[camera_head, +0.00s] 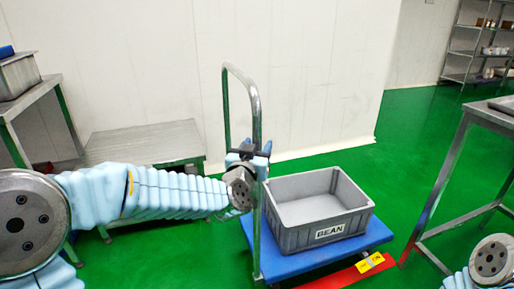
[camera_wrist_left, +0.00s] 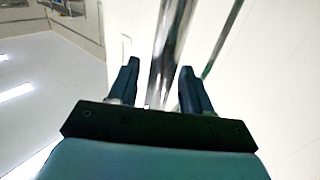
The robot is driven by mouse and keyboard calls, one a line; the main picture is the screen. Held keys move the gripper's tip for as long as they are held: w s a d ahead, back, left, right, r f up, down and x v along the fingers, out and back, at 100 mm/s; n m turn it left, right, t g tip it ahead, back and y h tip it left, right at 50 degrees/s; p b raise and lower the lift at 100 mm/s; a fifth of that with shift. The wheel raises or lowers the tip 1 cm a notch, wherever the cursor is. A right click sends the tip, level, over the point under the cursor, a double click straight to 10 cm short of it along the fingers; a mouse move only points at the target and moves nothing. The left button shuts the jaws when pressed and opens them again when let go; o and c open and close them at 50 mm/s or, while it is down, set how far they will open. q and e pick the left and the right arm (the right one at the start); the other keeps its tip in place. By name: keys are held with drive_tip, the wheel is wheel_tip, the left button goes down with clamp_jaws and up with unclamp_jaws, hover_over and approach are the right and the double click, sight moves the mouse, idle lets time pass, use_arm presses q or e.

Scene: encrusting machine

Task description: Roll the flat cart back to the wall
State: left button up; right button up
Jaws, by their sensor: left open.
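The flat cart (camera_head: 262,246) has a blue deck and an upright metal push handle (camera_head: 252,95) at its left end. A grey crate labelled BEAN (camera_head: 290,232) stands on the deck and looks empty. My left gripper (camera_head: 262,148) is at the handle's near upright, about halfway up. In the left wrist view the open fingers (camera_wrist_left: 158,88) stand on either side of the shiny handle tube (camera_wrist_left: 172,50), with a gap visible at each side. The white wall (camera_head: 310,70) is behind the cart. Of my right arm only a part shows at the lower right; its gripper is out of view.
A low metal table (camera_head: 145,143) stands against the wall to the left. Another metal table (camera_head: 462,150) stands at the right. A red floor marking with a yellow label (camera_head: 370,262) lies by the cart's front edge. Shelves (camera_head: 480,45) stand at the back right. Green floor is clear behind the cart.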

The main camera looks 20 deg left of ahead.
use_arm(q)
clamp_jaws()
drive_tip(key=shift+w, duration=0.1)
idle(0.3)
